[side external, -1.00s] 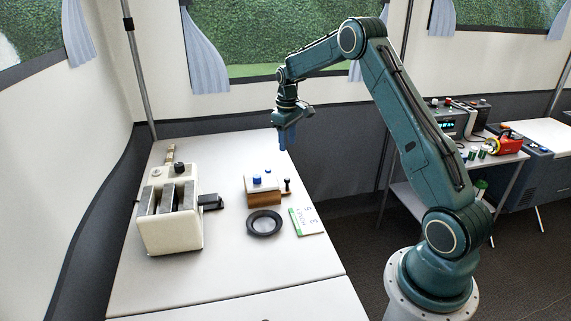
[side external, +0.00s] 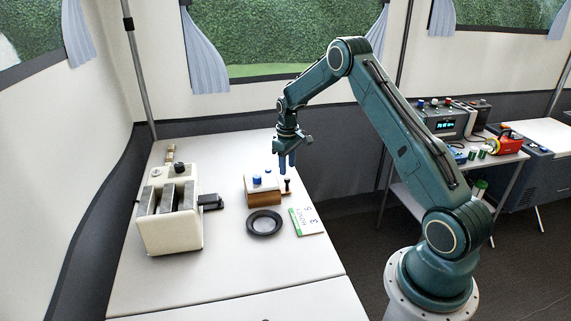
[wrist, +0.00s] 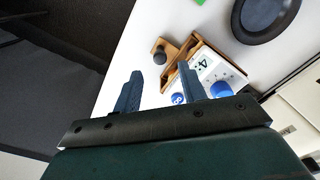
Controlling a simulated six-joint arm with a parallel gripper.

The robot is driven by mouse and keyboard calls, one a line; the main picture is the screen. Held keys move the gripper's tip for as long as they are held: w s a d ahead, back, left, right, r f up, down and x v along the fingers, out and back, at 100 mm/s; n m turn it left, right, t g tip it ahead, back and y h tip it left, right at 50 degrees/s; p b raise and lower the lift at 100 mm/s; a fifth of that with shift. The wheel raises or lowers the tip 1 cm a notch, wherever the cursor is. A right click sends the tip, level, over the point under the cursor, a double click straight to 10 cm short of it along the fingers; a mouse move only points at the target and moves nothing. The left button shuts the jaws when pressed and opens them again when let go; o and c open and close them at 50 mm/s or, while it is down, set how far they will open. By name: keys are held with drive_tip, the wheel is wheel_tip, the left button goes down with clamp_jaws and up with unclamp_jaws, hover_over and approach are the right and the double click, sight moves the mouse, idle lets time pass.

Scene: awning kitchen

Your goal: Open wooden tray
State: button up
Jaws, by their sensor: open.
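The wooden tray (side external: 284,193) juts from the right side of a small white-topped wooden box (side external: 264,198) and carries a black knob (side external: 287,182). In the wrist view the tray (wrist: 171,63) and its dark knob (wrist: 160,55) show just beyond the fingertips, with the box (wrist: 207,66) beside the right finger. My gripper (side external: 286,170) points down just above the knob, its blue fingers apart and empty. It also shows in the wrist view (wrist: 160,71). Whether a finger touches the knob cannot be told.
A black round dish (side external: 264,222) and a white-green card (side external: 307,221) lie in front of the box. A cream toaster-like appliance (side external: 173,234) stands left on the white table (side external: 210,285). The front of the table is clear.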

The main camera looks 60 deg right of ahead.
sight(287, 179)
drive_tip(key=shift+f, duration=2.45)
clamp_jaws()
